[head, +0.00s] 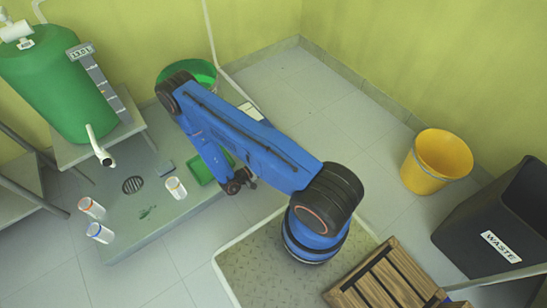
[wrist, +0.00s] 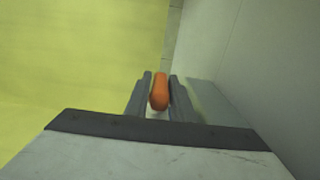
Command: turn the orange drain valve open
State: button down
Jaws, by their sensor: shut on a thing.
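The orange drain valve (wrist: 160,92) shows in the wrist view as a rounded orange handle between the two grey fingers of my gripper (wrist: 161,78). The fingers lie on either side of it, and my gripper is shut on it. In the head view my gripper (head: 249,182) is low, beneath my blue arm, near a green tray. The orange valve cannot be made out in the head view; my arm and gripper cover that area. How far the valve is turned cannot be told.
A green tank (head: 60,85) stands at the left. A green tub (head: 205,73) and green tray (head: 200,170) lie partly behind my arm. Small containers (head: 176,188) stand on the grey platform. A yellow bucket (head: 436,160), black waste bin (head: 500,215) and wooden pallet (head: 385,280) are at right.

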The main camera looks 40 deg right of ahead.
jog(key=shift+w, duration=0.1)
dwell(0.4)
jog(key=c, duration=1.6)
grip_release()
jog(key=shift+c, duration=0.2)
jog(key=a, duration=1.7)
jog(key=shift+s+a+f, duration=0.15)
jog(key=shift+s+a, duration=0.1)
jog(key=shift+s, duration=0.05)
